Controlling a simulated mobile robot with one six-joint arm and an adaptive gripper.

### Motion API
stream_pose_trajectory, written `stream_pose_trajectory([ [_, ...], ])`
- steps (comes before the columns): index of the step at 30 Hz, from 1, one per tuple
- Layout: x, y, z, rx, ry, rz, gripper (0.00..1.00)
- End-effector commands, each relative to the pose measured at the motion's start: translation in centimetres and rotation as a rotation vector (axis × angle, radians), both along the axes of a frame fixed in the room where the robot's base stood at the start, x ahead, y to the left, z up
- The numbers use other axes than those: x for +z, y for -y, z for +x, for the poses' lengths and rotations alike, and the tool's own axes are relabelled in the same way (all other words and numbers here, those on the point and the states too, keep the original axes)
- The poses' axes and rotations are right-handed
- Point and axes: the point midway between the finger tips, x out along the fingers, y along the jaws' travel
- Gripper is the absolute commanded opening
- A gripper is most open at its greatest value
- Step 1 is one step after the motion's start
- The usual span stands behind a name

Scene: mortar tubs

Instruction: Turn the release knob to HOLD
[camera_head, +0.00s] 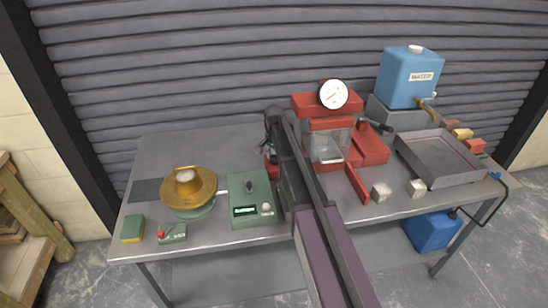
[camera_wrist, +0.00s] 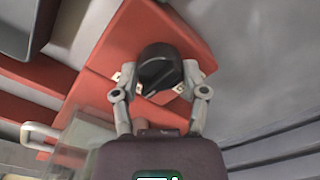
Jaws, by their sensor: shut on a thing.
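A black round release knob (camera_wrist: 157,62) with a raised grip bar sits on a red block (camera_wrist: 185,30) in the wrist view. My gripper (camera_wrist: 160,80) has its two fingers on opposite sides of the knob, shut on it. Small white label plates lie on the red block either side of the knob, partly covered by the fingertips. Their lettering and the knob's setting cannot be read. In the head view, the red press (camera_head: 326,104) with a round white gauge (camera_head: 333,94) stands at the back of the table. My arm crosses in front of its left side and hides the knob.
Left of the arm are a green box with a display (camera_head: 251,200), a brass-coloured bowl device (camera_head: 188,190) and a sponge (camera_head: 133,228). To the right are two small pale cubes (camera_head: 381,191), a grey tray (camera_head: 438,172) and a blue water tank (camera_head: 409,78).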

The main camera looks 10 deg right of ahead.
Motion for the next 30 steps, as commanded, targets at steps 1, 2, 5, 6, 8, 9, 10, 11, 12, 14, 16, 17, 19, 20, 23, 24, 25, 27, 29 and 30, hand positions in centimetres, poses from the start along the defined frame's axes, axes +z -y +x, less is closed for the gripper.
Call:
stream_pose_trajectory([
  [1,-0.03,0.01,-0.06,0.002,-0.002,-0.001,0.09],
  [2,-0.03,0.0,-0.07,0.005,-0.002,-0.001,0.09],
  [5,-0.04,0.0,-0.08,0.017,-0.002,-0.001,0.09],
  [6,-0.04,0.0,-0.08,0.025,-0.002,-0.001,0.09],
  [8,-0.04,-0.01,-0.09,0.043,-0.002,-0.001,0.09],
  [9,-0.05,0.0,-0.1,0.056,-0.003,0.0,0.09],
  [10,-0.05,-0.01,-0.1,0.068,-0.003,0.0,0.09],
  [11,-0.05,-0.01,-0.11,0.082,-0.003,0.0,0.09],
  [12,-0.05,-0.01,-0.11,0.101,-0.003,0.0,0.09],
  [14,-0.05,-0.01,-0.11,0.136,-0.003,0.0,0.09],
  [16,-0.05,-0.01,-0.13,0.182,-0.003,0.0,0.09],
  [17,-0.05,-0.02,-0.12,0.204,-0.003,0.0,0.09],
  [19,-0.06,-0.02,-0.13,0.259,-0.004,-0.001,0.09],
  [20,-0.06,-0.02,-0.13,0.284,-0.004,-0.001,0.09],
  [23,-0.06,-0.03,-0.16,0.375,-0.003,-0.001,0.09],
  [24,-0.06,-0.03,-0.16,0.412,-0.004,-0.001,0.09],
  [25,-0.06,-0.03,-0.16,0.441,-0.004,-0.001,0.09],
  [27,-0.06,-0.04,-0.16,0.507,-0.004,-0.001,0.09],
  [29,-0.06,-0.04,-0.18,0.565,-0.004,-0.001,0.09],
  [30,-0.06,-0.04,-0.18,0.602,-0.004,-0.001,0.09],
])
